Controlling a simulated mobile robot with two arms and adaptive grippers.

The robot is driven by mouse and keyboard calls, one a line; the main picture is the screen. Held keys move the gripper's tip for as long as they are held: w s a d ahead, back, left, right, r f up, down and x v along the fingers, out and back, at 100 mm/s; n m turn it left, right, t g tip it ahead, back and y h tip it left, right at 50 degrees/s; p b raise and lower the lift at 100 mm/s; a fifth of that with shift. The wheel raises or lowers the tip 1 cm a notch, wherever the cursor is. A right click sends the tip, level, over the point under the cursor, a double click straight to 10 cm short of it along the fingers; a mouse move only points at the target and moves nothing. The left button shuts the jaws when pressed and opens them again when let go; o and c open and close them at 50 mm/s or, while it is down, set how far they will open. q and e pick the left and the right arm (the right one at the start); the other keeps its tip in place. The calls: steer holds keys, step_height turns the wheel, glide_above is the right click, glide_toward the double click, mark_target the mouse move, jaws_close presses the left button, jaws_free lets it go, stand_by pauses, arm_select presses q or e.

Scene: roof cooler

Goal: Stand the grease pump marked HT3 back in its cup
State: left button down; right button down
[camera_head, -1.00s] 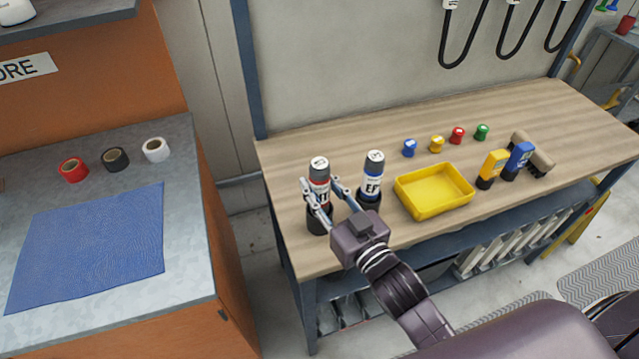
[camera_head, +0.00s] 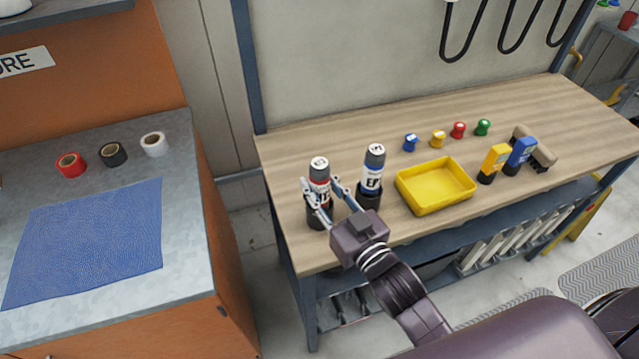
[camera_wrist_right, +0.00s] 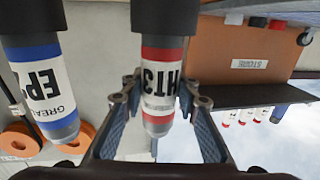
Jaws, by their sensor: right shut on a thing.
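My right gripper (camera_head: 321,184) is shut on the HT3 pump, a finger on each side. The right wrist view, upside down, shows the label HT3 on the pump (camera_wrist_right: 160,78) between the fingers. The blue-banded EP pump (camera_head: 373,170) stands in another black cup just right. My left gripper is not in view.
A yellow tray (camera_head: 435,203) lies right of the EP pump. Several small coloured caps (camera_head: 438,139) stand behind it. A grey counter (camera_head: 185,255) at left holds tape rolls and a blue mat (camera_head: 85,240).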

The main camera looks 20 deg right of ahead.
steer(key=c, duration=1.4)
jaws_free()
steer(key=shift+r, duration=0.1)
steer(key=v, duration=1.2)
